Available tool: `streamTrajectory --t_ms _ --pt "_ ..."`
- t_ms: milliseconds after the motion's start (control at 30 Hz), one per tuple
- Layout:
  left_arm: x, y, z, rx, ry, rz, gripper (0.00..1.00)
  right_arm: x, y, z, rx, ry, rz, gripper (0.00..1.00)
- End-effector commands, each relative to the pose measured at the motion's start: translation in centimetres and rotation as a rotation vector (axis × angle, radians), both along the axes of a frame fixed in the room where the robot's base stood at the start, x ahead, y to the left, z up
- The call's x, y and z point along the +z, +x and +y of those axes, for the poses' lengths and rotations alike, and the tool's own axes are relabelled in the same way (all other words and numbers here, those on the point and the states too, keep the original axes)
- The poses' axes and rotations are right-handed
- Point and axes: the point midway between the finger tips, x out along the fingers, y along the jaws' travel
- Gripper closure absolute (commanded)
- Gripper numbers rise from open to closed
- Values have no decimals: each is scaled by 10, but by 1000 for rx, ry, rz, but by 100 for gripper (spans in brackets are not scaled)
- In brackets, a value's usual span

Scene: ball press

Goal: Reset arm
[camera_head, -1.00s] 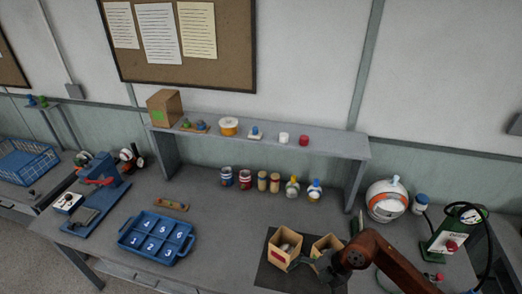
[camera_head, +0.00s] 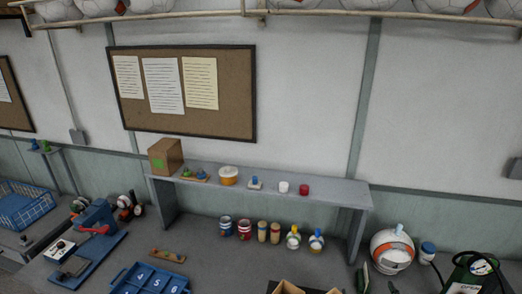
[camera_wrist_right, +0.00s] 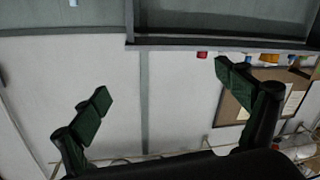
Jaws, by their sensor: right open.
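My right gripper (camera_wrist_right: 160,100) shows in the right wrist view with its two dark green fingers spread wide apart and nothing between them. That view is upside down, with the wall and the cork board (camera_wrist_right: 265,97) behind the fingers. My left gripper is in neither view.
A workbench (camera_head: 210,262) holds a blue compartment tray (camera_head: 150,279), a blue press (camera_head: 92,225), several cans and bottles, and a white-and-orange ball (camera_head: 392,250). A raised shelf (camera_head: 330,191) carries small items. Balls sit on a rack (camera_head: 200,18) above.

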Motion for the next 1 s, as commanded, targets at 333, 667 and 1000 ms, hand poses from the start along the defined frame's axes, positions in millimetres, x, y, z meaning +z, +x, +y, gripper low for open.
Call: streamTrajectory --t_ms 333,667,1000 --pt "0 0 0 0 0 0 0 -192 -126 -63 -248 146 691 7" --pt "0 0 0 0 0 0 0 -265 -231 -43 -220 208 1084 7" --pt "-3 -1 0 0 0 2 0 -334 -260 -28 -174 228 1245 7"
